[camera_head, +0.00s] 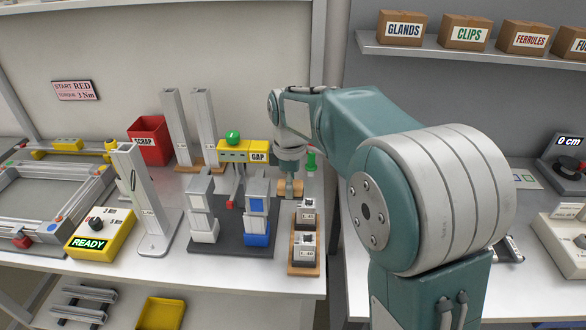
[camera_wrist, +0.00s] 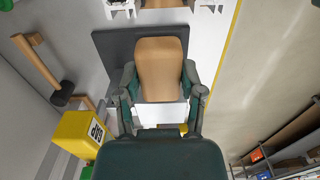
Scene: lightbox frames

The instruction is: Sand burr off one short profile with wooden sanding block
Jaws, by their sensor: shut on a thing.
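My gripper (camera_head: 289,178) is shut on a tan wooden block (camera_wrist: 160,65), which looks like the sanding block. The wrist view shows my gripper (camera_wrist: 160,78) with one finger on each side of the block. In the head view, the block (camera_head: 291,190) is low beside the yellow GAP fixture, partly covered by my gripper. I cannot tell whether it touches the surface below. Silver profiles (camera_head: 177,120) stand upright behind the fixture, and another profile (camera_head: 131,180) stands at the left. I cannot make out a burr or tell which profile is short.
The yellow GAP fixture (camera_head: 244,150) is close left of my gripper. A dark base (camera_head: 232,243) with silver, white and blue blocks stands in front. A wooden tray (camera_head: 304,269) holds white parts. A READY box (camera_head: 101,231) and red scrap bin (camera_head: 150,139) are at left.

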